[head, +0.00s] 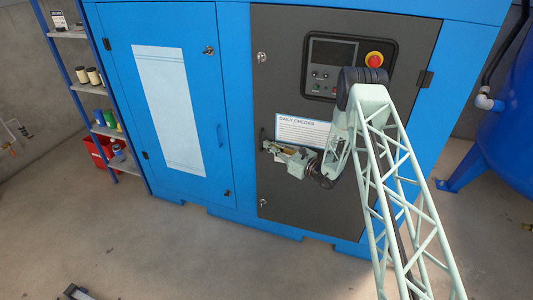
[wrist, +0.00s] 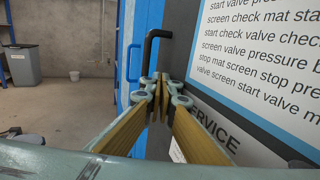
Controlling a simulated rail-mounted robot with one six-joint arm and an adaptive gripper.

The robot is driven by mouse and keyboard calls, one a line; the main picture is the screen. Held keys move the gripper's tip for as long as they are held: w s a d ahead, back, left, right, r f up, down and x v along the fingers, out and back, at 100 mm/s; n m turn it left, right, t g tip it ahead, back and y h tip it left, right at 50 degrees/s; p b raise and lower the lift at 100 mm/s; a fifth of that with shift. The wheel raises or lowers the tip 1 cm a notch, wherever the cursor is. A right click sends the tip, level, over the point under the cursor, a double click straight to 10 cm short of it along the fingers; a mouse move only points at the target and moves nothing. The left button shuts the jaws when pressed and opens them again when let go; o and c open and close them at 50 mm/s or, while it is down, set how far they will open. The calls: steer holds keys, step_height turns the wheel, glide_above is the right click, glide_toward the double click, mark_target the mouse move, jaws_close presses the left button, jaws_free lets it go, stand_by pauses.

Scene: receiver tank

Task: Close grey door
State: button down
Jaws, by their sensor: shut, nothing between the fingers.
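The grey door (head: 285,95) is the dark panel on the right of the blue cabinet, with a screen and a red button on it. It looks flush or nearly flush with the cabinet front; a small gap cannot be ruled out. A black bent handle (wrist: 150,45) stands out near the door's left edge. My gripper (head: 267,147) is in front of that left edge, below mid-height. In the wrist view my gripper (wrist: 161,84) is shut and empty, its tips close by the black handle. Whether they touch the handle or door cannot be told.
A white daily checks sheet (head: 303,130) is on the grey door behind my arm. The blue door (head: 115,100) with a pale sheet is at left. A shelf (head: 80,85) and red bin (head: 105,150) stand further left, a blue tank (head: 505,130) at right.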

steer(key=shift+w+d+r, duration=0.1)
steer(key=shift+w+d, duration=0.15)
steer(key=shift+w, duration=0.2)
steer(key=shift+w+d+r, duration=0.1)
steer(key=shift+w+d, duration=0.1)
steer(key=shift+w, duration=0.25)
steer(key=shift+w+r, duration=0.1)
steer(key=shift+w, duration=0.05)
steer(key=s+a+p, duration=0.1)
steer(key=s+a, duration=0.5)
steer(key=s, duration=0.7)
steer(key=shift+s+f, duration=0.25)
steer(key=shift+f, duration=0.1)
steer(key=shift+a+r, duration=0.15)
